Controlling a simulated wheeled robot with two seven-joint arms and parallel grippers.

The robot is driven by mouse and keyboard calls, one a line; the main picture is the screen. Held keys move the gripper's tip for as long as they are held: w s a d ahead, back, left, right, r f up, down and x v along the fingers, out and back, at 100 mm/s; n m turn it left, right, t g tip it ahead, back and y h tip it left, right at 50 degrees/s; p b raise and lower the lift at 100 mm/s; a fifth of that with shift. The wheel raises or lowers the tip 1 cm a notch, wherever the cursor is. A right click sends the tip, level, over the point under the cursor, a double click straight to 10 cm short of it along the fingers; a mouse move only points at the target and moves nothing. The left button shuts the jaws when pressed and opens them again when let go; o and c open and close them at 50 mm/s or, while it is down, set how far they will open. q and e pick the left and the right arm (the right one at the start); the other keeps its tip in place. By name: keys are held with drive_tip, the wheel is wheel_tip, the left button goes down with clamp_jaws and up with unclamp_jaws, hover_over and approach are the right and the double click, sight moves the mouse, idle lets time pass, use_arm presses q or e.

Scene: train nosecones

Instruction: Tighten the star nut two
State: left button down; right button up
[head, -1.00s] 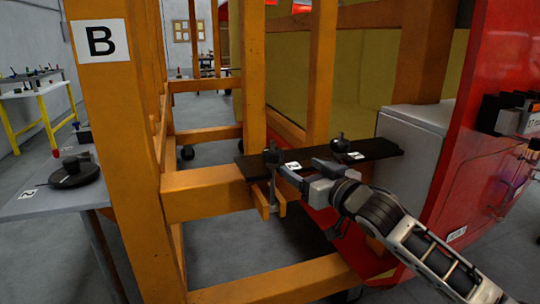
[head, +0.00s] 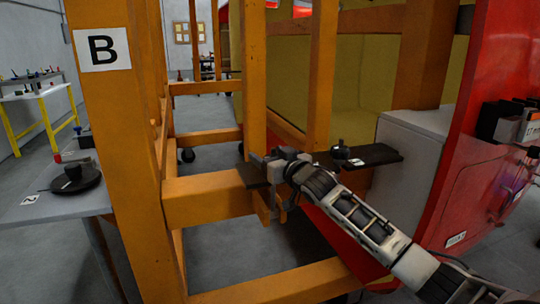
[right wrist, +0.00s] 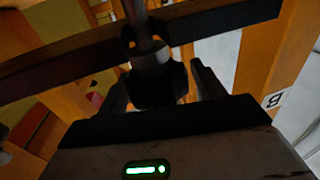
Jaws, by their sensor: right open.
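A dark bar (head: 382,155) lies across the orange frame, with a black star nut (head: 340,153) and a white label (head: 356,162) on its right part. My right gripper (head: 266,164) is at the bar's left part and hides the star nut there in the head view. In the right wrist view a dark star nut (right wrist: 156,84) on a threaded rod (right wrist: 145,25) sits between the open fingers of the gripper (right wrist: 160,88). I cannot tell whether the fingers touch it. My left gripper is not in view.
An orange post with a B sign (head: 102,48) stands at the left. A grey table (head: 60,203) holds a round black item (head: 74,180) and a label with a 2. A red panel (head: 470,150) and a grey box (head: 412,140) stand at the right.

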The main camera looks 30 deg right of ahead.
drive_tip(key=shift+c, duration=0.3)
drive_tip(key=c, duration=0.9)
drive_tip(key=shift+r+n+y+p, duration=0.3)
drive_tip(key=shift+y+p, duration=0.2)
drive_tip(key=shift+p, duration=0.3)
drive_tip(key=shift+c, duration=0.2)
drive_tip(key=shift+n+y+p, duration=0.3)
drive_tip(key=shift+p, duration=0.3)
drive_tip(key=shift+a+f+n+y+p, duration=0.2)
drive_tip(key=shift+n+y+p, duration=0.15)
drive_tip(key=shift+y, duration=0.35)
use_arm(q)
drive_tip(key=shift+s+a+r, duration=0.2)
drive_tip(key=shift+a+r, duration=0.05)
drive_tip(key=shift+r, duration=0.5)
use_arm(e)
drive_tip(key=shift+f, duration=0.1)
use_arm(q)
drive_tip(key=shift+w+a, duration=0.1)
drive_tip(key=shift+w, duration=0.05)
use_arm(e)
drive_tip(key=shift+y, duration=0.3)
